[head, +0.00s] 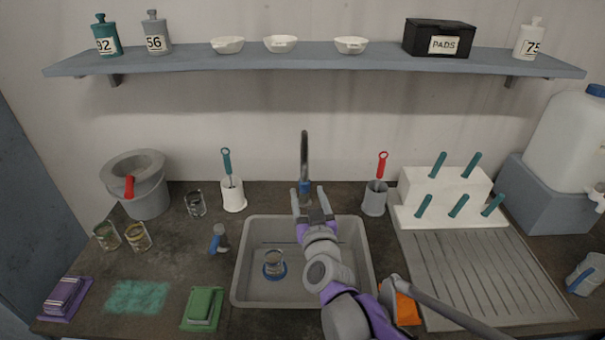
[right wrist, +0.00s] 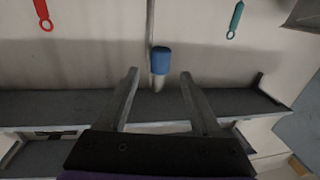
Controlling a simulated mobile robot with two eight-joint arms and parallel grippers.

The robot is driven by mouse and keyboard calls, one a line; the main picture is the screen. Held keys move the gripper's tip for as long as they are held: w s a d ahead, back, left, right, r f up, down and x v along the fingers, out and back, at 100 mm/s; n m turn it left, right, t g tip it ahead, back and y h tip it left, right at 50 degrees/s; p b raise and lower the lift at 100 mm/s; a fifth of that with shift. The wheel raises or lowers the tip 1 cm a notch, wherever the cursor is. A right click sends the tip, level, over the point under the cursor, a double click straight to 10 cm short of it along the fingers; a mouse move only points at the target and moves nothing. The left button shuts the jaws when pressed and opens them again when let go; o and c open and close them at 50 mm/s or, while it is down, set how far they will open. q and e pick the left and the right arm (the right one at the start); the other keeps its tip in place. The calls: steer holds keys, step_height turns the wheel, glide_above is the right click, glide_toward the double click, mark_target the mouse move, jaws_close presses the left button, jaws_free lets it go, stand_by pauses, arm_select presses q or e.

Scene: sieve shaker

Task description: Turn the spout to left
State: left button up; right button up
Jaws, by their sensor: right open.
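The spout (head: 304,150) is a tall grey pipe behind the sink (head: 240,260), about at its middle. It has a blue end piece (head: 305,186), which also shows in the right wrist view (right wrist: 160,60). My right gripper (head: 308,190) is open over the back of the sink, with one finger on each side of the spout's blue end in the head view. In the right wrist view the blue end stands between the two fingertips, with gaps on both sides. My left gripper is not in view.
A small glass (head: 274,262) stands in the sink. A white holder with a teal brush (head: 232,190) stands left of the spout, and a grey holder with a red-handled brush (head: 374,198) stands right. A white rack (head: 440,190) and ridged drainboard (head: 480,270) lie further right.

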steer(key=w+a, duration=0.1)
steer(key=w, duration=0.7)
steer(key=shift+w+a+p, duration=0.15)
steer(key=shift+w+p, duration=0.1)
steer(key=shift+p, duration=0.05)
jaws_close()
stand_by(1.0)
